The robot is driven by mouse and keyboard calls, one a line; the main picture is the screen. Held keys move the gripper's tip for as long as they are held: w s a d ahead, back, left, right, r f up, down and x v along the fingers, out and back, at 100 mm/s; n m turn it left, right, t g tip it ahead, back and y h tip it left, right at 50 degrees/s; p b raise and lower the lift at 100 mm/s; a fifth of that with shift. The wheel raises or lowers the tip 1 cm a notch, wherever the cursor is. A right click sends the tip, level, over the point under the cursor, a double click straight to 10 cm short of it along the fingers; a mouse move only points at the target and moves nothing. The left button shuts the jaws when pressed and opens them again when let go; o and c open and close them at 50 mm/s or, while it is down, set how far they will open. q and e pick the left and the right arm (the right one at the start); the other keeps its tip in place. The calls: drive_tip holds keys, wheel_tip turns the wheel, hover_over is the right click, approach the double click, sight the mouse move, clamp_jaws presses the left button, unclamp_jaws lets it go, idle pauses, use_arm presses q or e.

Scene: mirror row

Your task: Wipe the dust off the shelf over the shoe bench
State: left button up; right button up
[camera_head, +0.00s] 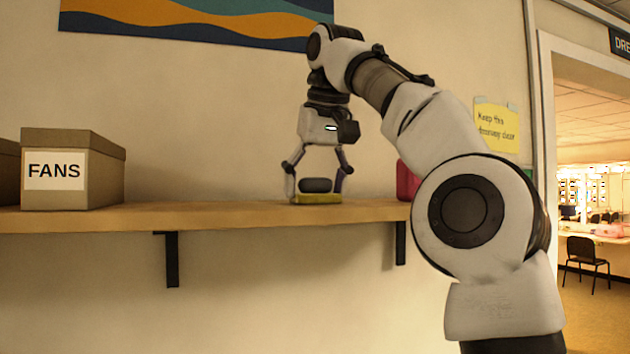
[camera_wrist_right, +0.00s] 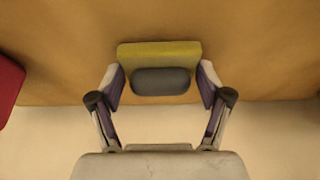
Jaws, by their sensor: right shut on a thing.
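The wooden shelf (camera_head: 215,216) runs along the wall on black brackets. My right gripper (camera_head: 317,188) points down over it and is shut on the dark grip of a yellow sponge pad (camera_head: 318,198). The pad rests on or just above the shelf top. In the right wrist view the yellow pad (camera_wrist_right: 158,52) lies flat between the fingertips (camera_wrist_right: 160,84), against the bare shelf surface (camera_wrist_right: 60,60). I cannot make out any dust in either view. The shoe bench and my left gripper are not in view.
A brown box labelled FANS (camera_head: 72,170) stands on the shelf at the left, with another box (camera_head: 9,172) at the edge. A red object (camera_head: 406,181) sits to the right, partly behind my arm. The shelf between the FANS box and the pad is clear.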

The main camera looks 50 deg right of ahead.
drive_tip(key=shift+w+d+r+p, duration=0.1)
drive_tip(key=shift+w+d+p, duration=0.15)
drive_tip(key=shift+w, duration=0.25)
drive_tip(key=shift+w+d+r+p, duration=0.1)
drive_tip(key=shift+w+p, duration=0.25)
drive_tip(key=shift+w, duration=0.1)
drive_tip(key=shift+w+d+f, duration=0.25)
drive_tip(key=shift+w+d, duration=0.05)
drive_tip(key=shift+w+r+p, duration=0.1)
drive_tip(key=shift+r+p, duration=0.05)
drive_tip(key=shift+p, duration=0.3)
drive_tip(key=shift+w+d+p, duration=0.35)
drive_tip(key=shift+w+p, duration=0.25)
drive_tip(key=shift+w+d+p, duration=0.3)
drive_tip(key=shift+w+p, duration=0.25)
drive_tip(key=shift+w+d, duration=0.15)
drive_tip(key=shift+w, duration=0.1)
drive_tip(key=shift+f, duration=0.25)
